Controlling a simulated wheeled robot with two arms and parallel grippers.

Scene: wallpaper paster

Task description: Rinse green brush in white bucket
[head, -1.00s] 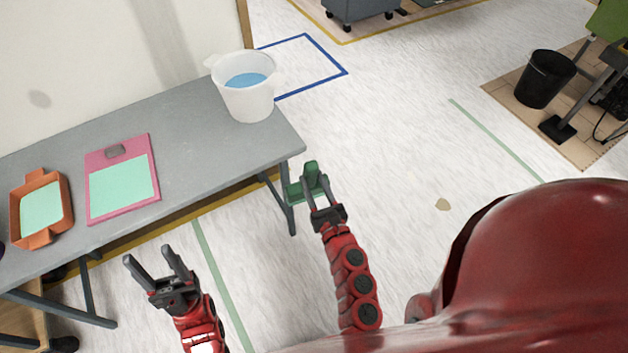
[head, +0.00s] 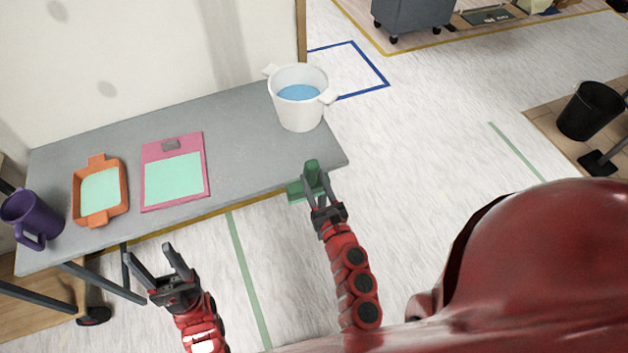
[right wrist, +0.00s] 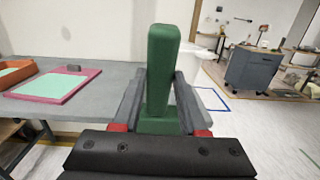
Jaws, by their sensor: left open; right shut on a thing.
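The green brush (head: 312,174) is held in my right gripper (head: 324,188), in front of the table's right front corner. In the right wrist view the brush (right wrist: 160,70) stands upright between the two fingers (right wrist: 160,105). The white bucket (head: 299,108) stands at the table's far right end with blue liquid in it, beyond the brush. In the right wrist view the bucket (right wrist: 205,42) is partly hidden behind the brush and finger. My left gripper (head: 158,268) is open and empty, in front of the table's front edge.
The grey table (head: 240,150) also holds a pink board (head: 175,204), an orange tray (head: 78,205) and a purple mug (head: 35,222). A black bin (head: 590,112) stands far right.

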